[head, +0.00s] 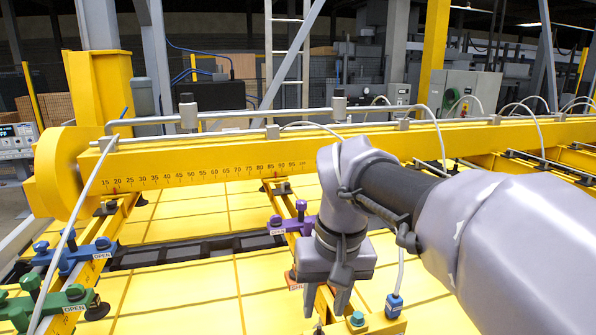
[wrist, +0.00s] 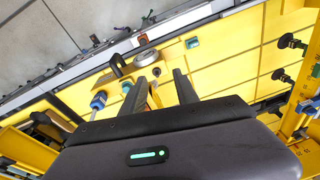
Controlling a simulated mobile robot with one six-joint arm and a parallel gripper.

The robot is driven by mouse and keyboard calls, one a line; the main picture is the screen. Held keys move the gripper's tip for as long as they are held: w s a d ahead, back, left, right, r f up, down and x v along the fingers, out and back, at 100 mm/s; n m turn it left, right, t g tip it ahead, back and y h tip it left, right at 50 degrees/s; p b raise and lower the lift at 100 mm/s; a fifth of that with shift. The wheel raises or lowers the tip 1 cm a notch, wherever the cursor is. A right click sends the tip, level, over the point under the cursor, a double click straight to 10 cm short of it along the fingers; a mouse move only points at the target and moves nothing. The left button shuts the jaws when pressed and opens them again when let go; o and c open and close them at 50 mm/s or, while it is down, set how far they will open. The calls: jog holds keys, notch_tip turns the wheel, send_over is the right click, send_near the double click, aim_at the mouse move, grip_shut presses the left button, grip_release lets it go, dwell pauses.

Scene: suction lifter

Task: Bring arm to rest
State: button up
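My arm comes in from the right in the head view, in a grey cover, and bends down over the yellow suction lifter (head: 200,160). My gripper (head: 325,306) points down near a crossbar, close to its small fittings. In the wrist view my gripper (wrist: 160,76) shows two dark fingers spread apart with nothing held between them. Beyond the fingers are a yellow bracket (wrist: 113,75) and a round grey fitting (wrist: 145,59). I cannot tell whether the gripper touches anything.
A purple valve (head: 297,222) is just left of my wrist. A blue valve (head: 75,255) and a green valve (head: 50,305), labelled OPEN, are at the left. Grey piping (head: 260,112) runs along the main beam.

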jog(key=s+d+f+m+t+b, duration=0.1)
jog(key=s+d+f+m+b, duration=0.1)
jog(key=s+f+b, duration=0.3)
jog(key=s+d+f+m+t+b, duration=0.1)
jog(key=s+d+f+m+b, duration=0.1)
jog(key=s+f+b, duration=0.4)
jog(key=s+d+f+m+t+y+b, duration=0.1)
jog(key=s+f+b, duration=0.5)
jog(key=f+b, duration=0.7)
notch_tip(320, 180, down, 8)
jog(key=shift+d+m+t+b, duration=0.4)
jog(key=shift+d+t, duration=0.1)
jog(key=shift+t, duration=0.1)
